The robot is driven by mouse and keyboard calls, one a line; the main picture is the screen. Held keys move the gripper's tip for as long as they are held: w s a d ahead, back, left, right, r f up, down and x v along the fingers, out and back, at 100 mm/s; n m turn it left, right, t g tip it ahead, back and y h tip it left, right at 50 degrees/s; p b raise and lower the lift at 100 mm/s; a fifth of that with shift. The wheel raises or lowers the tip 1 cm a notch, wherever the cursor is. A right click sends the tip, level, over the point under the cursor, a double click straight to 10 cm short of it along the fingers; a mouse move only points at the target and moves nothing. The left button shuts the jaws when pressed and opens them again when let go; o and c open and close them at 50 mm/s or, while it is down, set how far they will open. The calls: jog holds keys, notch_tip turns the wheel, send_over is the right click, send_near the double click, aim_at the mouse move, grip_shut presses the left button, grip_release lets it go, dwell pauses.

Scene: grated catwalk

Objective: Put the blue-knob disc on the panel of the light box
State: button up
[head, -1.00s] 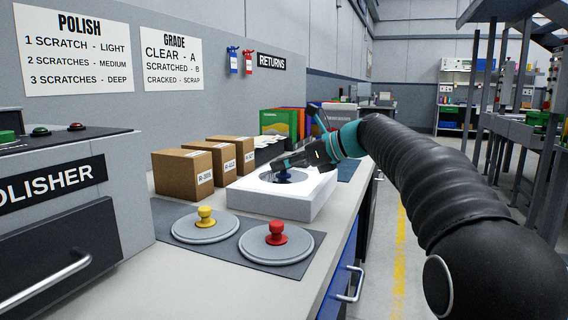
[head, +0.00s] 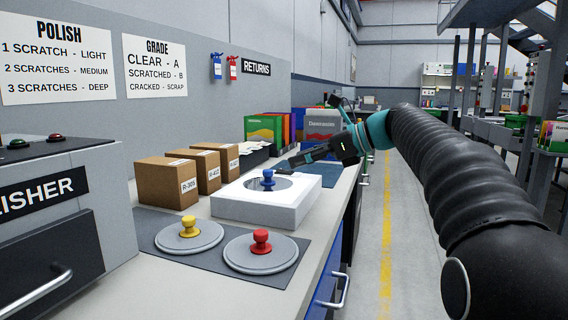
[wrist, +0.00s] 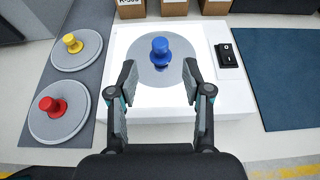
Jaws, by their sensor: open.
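The blue-knob disc (head: 268,182) lies on the lit white panel on top of the light box (head: 262,212). In the wrist view the disc's blue knob (wrist: 160,50) stands upright near the middle of the panel (wrist: 128,98). My gripper (wrist: 161,76) is open and empty. Its fingers are apart, just to the near side of the knob, and do not touch it. In the head view my gripper (head: 282,167) is behind and to the right of the knob.
A yellow-knob disc (head: 189,232) and a red-knob disc (head: 261,250) lie on a grey mat (head: 215,258) left of the light box. Several cardboard boxes (head: 166,184) stand behind it. A black switch (wrist: 226,55) is at the box's right. A blue mat (wrist: 284,80) is clear.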

jog(key=shift+v, duration=1.3)
dwell(0.4)
